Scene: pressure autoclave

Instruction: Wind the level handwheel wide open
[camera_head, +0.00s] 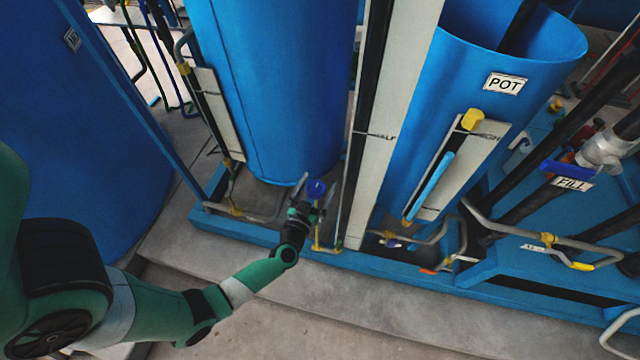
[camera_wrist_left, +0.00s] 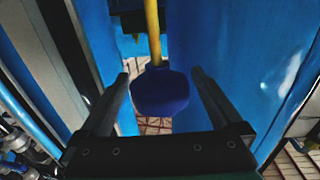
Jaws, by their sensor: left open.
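The small blue handwheel (camera_head: 317,188) sits low in front of the tall blue tank, beside the long white gauge board. My left gripper (camera_head: 314,189) is at it, with one finger on either side. In the left wrist view the blue handwheel (camera_wrist_left: 160,91) lies between the two open fingers of my left gripper (camera_wrist_left: 160,84), with a yellow pipe (camera_wrist_left: 153,30) running behind it. I cannot tell whether either finger touches the wheel. My right gripper is in neither view.
The tall blue tank (camera_head: 285,80) stands just behind the wheel. The white gauge board (camera_head: 395,100) rises close on its right. The blue POT vessel (camera_head: 440,110) stands farther right, with pipes beyond. The concrete floor (camera_head: 330,325) in front is clear.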

